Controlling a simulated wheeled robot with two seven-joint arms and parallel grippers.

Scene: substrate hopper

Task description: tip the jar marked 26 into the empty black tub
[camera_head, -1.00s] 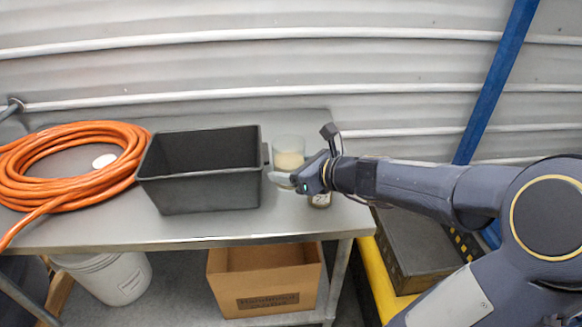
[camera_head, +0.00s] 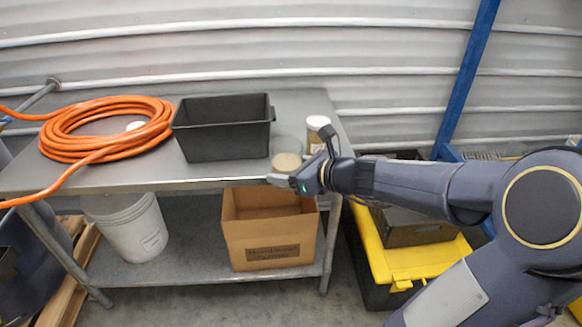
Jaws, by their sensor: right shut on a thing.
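The empty black tub (camera_head: 225,141) stands on the metal table, right of the orange hose. A clear glass jar (camera_head: 286,146) with pale cream contents is upright by the tub's front right corner. My right gripper (camera_head: 283,181) is shut on this jar, near the table's front edge; its fingers and wrist cover the jar's lower part. I cannot read any number on it. A second jar (camera_head: 317,124) with a white lid and brownish contents stands behind my right gripper, partly hidden by it. My left gripper is out of view.
An orange hose (camera_head: 105,112) lies coiled on the left of the table (camera_head: 180,178). A cardboard box (camera_head: 265,243) and a white bucket (camera_head: 130,232) are below. A yellow-and-black case (camera_head: 410,262) stands at right, under my right arm. The corrugated wall is close behind.

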